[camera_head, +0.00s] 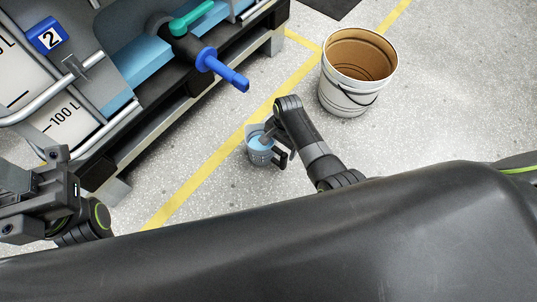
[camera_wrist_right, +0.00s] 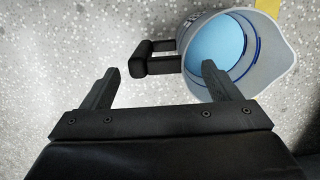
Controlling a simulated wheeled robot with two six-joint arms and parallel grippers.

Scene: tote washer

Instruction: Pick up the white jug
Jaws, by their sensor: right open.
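The white jug (camera_head: 258,157) stands on the speckled floor beside the yellow line, with a black handle and blue inside. In the right wrist view the jug (camera_wrist_right: 281,62) is at the upper right, its open mouth facing the camera, and its black handle (camera_wrist_right: 155,66) points left. My right gripper (camera_wrist_right: 160,68) is open, with the handle between the lines of its two fingers; the right finger overlaps the jug's rim in the picture. I cannot tell whether they touch. In the head view my right gripper (camera_head: 272,138) is over the jug, partly hidden. My left arm shows at the left edge; its fingers are unclear.
A washer frame with a blue-handled valve (camera_head: 222,70) and a tank marked "100 L" (camera_head: 62,118) stands at the upper left. A large white bucket (camera_head: 348,98) stands right of the jug. A dark mat (camera_head: 330,6) lies at the top. Floor right of the bucket is clear.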

